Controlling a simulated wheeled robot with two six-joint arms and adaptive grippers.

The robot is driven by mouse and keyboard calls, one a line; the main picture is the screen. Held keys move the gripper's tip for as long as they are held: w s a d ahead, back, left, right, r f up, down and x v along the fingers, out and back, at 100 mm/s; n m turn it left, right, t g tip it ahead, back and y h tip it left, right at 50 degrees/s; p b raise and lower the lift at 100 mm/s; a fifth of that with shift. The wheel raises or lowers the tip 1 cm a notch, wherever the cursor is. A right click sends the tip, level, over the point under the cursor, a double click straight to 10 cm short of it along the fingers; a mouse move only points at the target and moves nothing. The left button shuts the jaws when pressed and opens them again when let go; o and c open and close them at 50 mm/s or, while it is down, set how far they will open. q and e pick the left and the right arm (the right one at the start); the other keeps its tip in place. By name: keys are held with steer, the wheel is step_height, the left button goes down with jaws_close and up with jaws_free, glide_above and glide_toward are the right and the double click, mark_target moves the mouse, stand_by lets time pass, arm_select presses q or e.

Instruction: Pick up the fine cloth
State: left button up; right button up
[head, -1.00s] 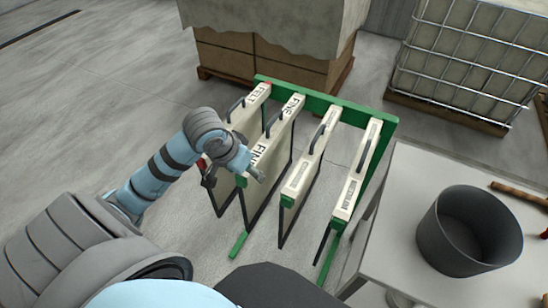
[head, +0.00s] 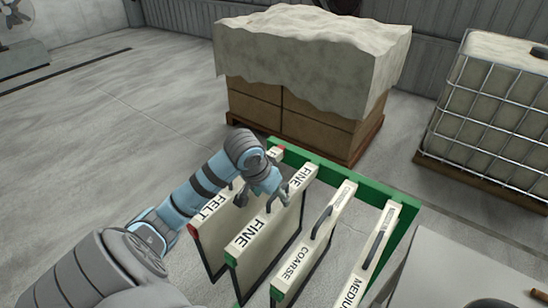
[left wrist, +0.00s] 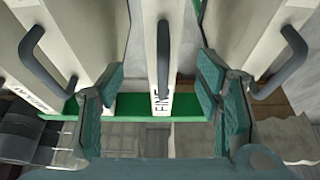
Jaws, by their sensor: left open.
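The fine cloth (head: 252,236) is a cream panel labelled FINE, hanging upright in a green rack between the FELT and COARSE panels. It has a dark handle on its top bar. My left gripper (head: 266,198) is above the middle of this bar and partly hides the handle. In the left wrist view the FINE panel's handle (left wrist: 163,62) lies between the two spread teal fingers of my left gripper (left wrist: 162,80). The gripper is open and holds nothing. My right gripper is not in view.
The FELT panel (head: 207,216) is close on the left, the COARSE panel (head: 298,262) on the right, then MEDIUM (head: 365,275). The green rack (head: 400,197) has its rail at the back. A draped pallet load (head: 300,100) stands behind, and a grey table (head: 445,275) is at right.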

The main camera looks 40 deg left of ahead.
mark_target(277, 203)
arm_select(q)
steer(key=x, duration=0.8)
steer(key=shift+w+a+f, duration=0.2)
steer(key=shift+w+f, duration=0.05)
steer(key=shift+s, duration=0.15)
steer(key=shift+c, duration=1.3)
jaws_close()
